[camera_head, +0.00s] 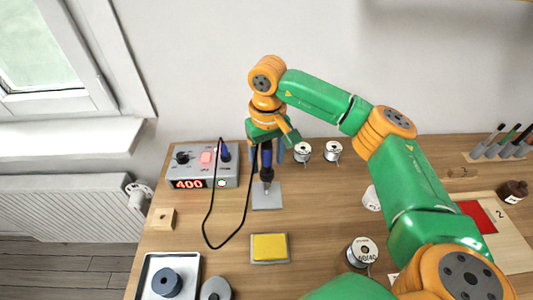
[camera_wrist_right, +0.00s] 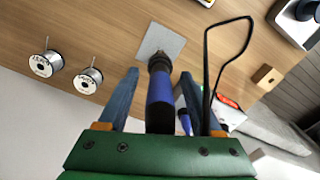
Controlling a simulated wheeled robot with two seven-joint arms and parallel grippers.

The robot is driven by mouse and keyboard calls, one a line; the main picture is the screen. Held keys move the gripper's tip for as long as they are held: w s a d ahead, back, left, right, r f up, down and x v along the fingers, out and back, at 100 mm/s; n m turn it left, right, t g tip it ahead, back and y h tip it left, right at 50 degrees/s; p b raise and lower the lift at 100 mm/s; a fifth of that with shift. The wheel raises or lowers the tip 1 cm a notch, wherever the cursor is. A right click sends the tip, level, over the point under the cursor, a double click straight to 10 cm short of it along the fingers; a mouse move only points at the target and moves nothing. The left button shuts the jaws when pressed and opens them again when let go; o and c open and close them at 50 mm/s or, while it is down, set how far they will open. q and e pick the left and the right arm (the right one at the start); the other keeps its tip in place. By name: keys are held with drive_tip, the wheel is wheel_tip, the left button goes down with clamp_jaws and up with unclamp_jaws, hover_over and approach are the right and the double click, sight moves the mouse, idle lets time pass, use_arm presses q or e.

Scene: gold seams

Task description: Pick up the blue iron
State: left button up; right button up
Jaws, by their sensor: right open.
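The blue iron (camera_head: 266,160) is upright with its dark tip end down, over a grey square plate (camera_head: 268,201). My right gripper (camera_head: 267,146) is around its upper handle from above and partly hides it. In the right wrist view, the iron's blue handle (camera_wrist_right: 160,101) lies between the two spread fingers of the right gripper (camera_wrist_right: 158,82). The fingers show gaps beside the handle, so the gripper is open. Whether the iron's tip touches the plate (camera_wrist_right: 160,42) is unclear. My left gripper is out of view.
A grey station (camera_head: 203,181) reading 400 stands left of the iron, with a second blue part (camera_head: 225,153) on it. A black cable (camera_head: 206,222) loops across the table. A yellow sponge (camera_head: 269,247) is in front; solder spools (camera_head: 302,151) are to the right.

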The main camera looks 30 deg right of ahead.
drive_tip(key=shift+w+f, duration=0.2)
drive_tip(key=shift+f, duration=0.2)
drive_tip(key=shift+s+r, duration=0.1)
drive_tip(key=shift+s, duration=0.05)
clamp_jaws()
